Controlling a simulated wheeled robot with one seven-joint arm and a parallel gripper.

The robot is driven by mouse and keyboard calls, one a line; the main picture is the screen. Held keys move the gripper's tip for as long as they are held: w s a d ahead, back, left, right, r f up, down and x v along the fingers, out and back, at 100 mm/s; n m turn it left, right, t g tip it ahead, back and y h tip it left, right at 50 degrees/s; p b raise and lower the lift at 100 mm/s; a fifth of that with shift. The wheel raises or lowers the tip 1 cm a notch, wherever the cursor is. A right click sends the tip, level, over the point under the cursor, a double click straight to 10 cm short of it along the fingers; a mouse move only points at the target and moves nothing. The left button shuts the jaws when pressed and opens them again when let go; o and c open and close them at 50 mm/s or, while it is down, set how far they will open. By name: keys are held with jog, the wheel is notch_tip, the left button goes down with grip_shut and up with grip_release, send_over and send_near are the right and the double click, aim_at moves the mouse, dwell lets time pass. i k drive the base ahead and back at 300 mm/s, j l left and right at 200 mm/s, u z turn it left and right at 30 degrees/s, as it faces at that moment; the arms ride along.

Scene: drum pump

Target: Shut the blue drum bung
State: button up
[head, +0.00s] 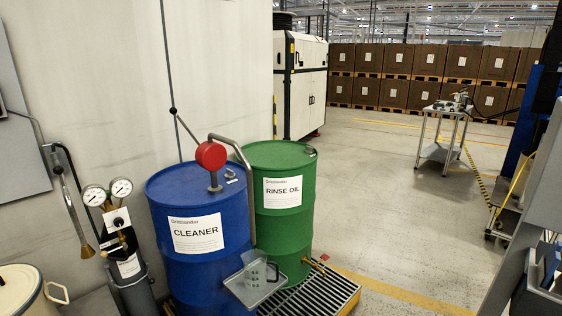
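The blue drum (165,215), labelled CLEANER, stands left of the middle in the head view. A hand pump with a red round head (210,155) and a grey bent spout pipe stands on its lid. A small light metal fitting (230,174) lies on the lid to the right of the pump, near the rim. It may be the bung, but it is too small to tell whether it is open or shut. My gripper is not in view.
A green drum (285,225) labelled RINSE OIL stands right behind the blue one on a grated pallet (335,292). A clear jug (255,272) sits on a small tray in front. A gas cylinder with gauges (107,193) stands left. Open floor lies right.

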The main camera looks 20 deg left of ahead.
aim_at(230, 174)
jog(key=i+l, duration=0.1)
jog(key=i, duration=0.7)
jog(key=i+l, duration=0.1)
jog(key=i, duration=0.65)
jog(key=i+l+u, duration=0.15)
jog(key=i+u, duration=0.35)
jog(key=i+l+u, duration=0.25)
jog(key=u, duration=0.25)
jog(key=i+l+u, duration=0.3)
jog(key=l+u, duration=0.2)
jog(key=i+l+u, duration=0.6)
jog(key=k+j, duration=0.05)
jog(key=k, duration=0.05)
